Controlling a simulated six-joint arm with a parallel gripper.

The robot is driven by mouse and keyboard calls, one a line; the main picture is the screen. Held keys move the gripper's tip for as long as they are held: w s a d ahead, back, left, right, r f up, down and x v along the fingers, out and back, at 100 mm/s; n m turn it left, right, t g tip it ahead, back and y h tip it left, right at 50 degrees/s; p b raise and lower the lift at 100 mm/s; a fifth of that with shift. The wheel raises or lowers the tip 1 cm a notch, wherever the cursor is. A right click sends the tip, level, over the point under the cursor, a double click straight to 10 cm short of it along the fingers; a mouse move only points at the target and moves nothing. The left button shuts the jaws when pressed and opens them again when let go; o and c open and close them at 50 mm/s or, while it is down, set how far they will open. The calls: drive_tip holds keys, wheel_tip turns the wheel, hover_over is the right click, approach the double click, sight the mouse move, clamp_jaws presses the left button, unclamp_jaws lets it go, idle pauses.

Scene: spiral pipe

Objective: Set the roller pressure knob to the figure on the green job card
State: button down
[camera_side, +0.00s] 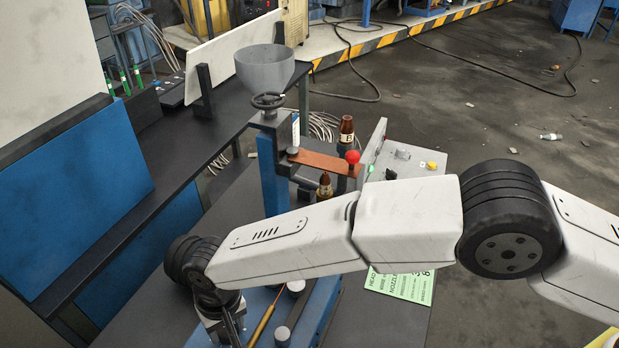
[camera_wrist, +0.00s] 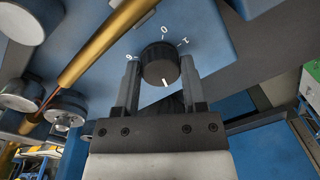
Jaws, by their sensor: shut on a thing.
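In the wrist view my gripper (camera_wrist: 160,63) is shut on a dark round knob (camera_wrist: 160,70), one finger on each side. A white mark on the knob's face points toward the bottom of the picture, slightly right. White figures ring it on the blue panel: a 0 above, another at upper right and one at left, too small to read surely; the lower part of the scale is hidden by my gripper. In the side view my gripper (camera_side: 228,328) is low at left and the knob is hidden. The green job card (camera_side: 408,288) lies under my arm, partly covered, its print sideways and mostly unreadable.
A gold rod (camera_wrist: 105,45) runs diagonally close left of the knob, with grey rollers (camera_wrist: 65,108) beside it. In the side view, a red ball-topped lever (camera_side: 353,157), brown bottles (camera_side: 346,130) and a grey funnel (camera_side: 265,68) stand behind my arm.

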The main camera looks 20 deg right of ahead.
drive_tip(key=shift+m, duration=2.5)
drive_tip(key=shift+c, duration=0.7)
unclamp_jaws()
drive_tip(key=shift+s+d+r, duration=0.1)
drive_tip(key=shift+d+r, duration=0.05)
drive_tip(key=shift+r, duration=1.8)
drive_tip(key=shift+d+r, duration=0.1)
drive_tip(key=shift+r, duration=1.8)
